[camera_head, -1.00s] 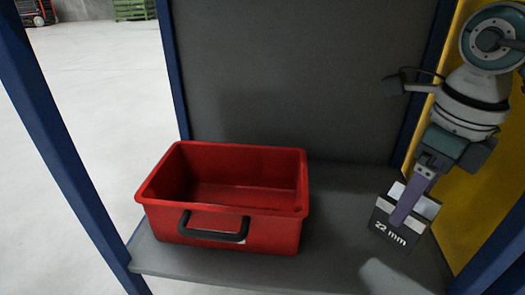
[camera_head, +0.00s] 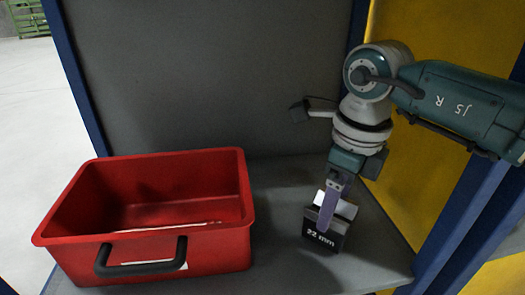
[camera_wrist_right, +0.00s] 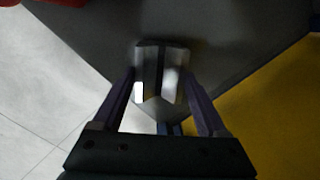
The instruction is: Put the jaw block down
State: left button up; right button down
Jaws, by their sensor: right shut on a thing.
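The jaw block (camera_head: 325,232) is dark with a bright metal top and a "22 mm" label on its front. It is at or just above the grey shelf (camera_head: 285,262), right of the red bin; I cannot tell whether it touches. My right gripper (camera_head: 330,205) comes down from above and is shut on the block, one purple finger crossing its front. In the right wrist view the block (camera_wrist_right: 160,72) sits between the two purple fingers of the gripper (camera_wrist_right: 160,82). My left gripper is not in view.
A red bin (camera_head: 243,215) with a black handle stands on the shelf to the left and looks empty apart from a pale strip. A grey back panel (camera_head: 200,70), a yellow side panel (camera_head: 410,170) and blue posts (camera_head: 75,80) enclose the shelf.

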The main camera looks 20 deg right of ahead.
aim_at(337, 218)
jog(key=shift+a+f, duration=0.1)
jog(key=shift+f, duration=0.65)
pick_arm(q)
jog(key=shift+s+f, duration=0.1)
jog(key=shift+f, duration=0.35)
pick_arm(e)
jog(key=shift+r, duration=0.1)
jog(key=shift+w, duration=0.1)
jog(key=shift+f, duration=0.2)
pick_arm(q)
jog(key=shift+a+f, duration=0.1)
pick_arm(e)
grip_release()
pick_arm(q)
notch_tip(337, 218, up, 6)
jog(key=p, duration=0.6)
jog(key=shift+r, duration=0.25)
pick_arm(e)
notch_tip(337, 218, up, 12)
jog(key=s, duration=0.1)
jog(key=shift+s, duration=0.2)
jog(key=shift+r, duration=0.1)
